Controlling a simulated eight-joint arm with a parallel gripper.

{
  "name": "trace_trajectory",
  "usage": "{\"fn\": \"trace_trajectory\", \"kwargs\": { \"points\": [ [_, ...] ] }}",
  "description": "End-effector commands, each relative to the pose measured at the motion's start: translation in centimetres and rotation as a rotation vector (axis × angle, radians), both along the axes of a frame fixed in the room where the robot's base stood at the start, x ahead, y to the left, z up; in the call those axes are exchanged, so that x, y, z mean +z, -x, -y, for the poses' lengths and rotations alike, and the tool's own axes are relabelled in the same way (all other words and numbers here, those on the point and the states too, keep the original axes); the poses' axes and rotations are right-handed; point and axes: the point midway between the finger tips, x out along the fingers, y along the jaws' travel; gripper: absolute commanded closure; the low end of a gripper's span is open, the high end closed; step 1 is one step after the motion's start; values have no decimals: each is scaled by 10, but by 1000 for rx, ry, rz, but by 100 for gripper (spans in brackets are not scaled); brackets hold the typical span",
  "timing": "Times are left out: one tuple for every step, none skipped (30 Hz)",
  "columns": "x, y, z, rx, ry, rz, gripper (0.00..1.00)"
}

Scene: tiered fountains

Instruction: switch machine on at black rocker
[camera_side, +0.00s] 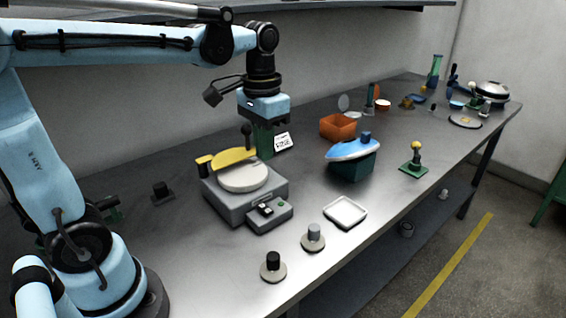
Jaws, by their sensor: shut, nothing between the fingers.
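The machine (222,204) is a grey box on the bench with a pale round disc (244,178) on top and a yellow arm (233,158) with a black knob over it. A small grey switch box (278,218) sits at its front right corner. The black rocker (265,209) is on the top of this box, with small pale marks; its tilt is too small to tell. My gripper (264,153) points down behind the machine, near its back right corner. Its green fingers are shut and empty, apart from the rocker.
A white card (283,142) stands just right of my gripper. An orange box (338,127), a dark green bin (352,166) with a blue-white lid and a white tray (345,212) are to the right. Two round-based knobs (313,240) (273,268) stand near the front edge.

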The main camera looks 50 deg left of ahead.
Motion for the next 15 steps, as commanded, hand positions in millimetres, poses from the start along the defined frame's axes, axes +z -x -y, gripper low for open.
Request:
{"fn": "trace_trajectory", "kwargs": {
  "points": [
    [0,0,0,0,0,0,100],
    [0,0,0,0,0,1,100],
    [0,0,0,0,0,1,100],
    [0,0,0,0,0,1,100],
    [0,0,0,0,0,1,100],
    [0,0,0,0,0,2,100],
    [-1,0,0,0,0,2,100],
    [-2,0,0,0,0,2,100],
    [-4,0,0,0,0,2,100],
    [-6,0,0,0,0,2,100],
    [-8,0,0,0,0,2,100],
    [-12,0,0,0,0,2,100],
    [-16,-1,0,0,0,2,100],
    [-20,-1,0,0,0,2,100],
    [-25,0,1,0,0,2,100]
  ]
}}
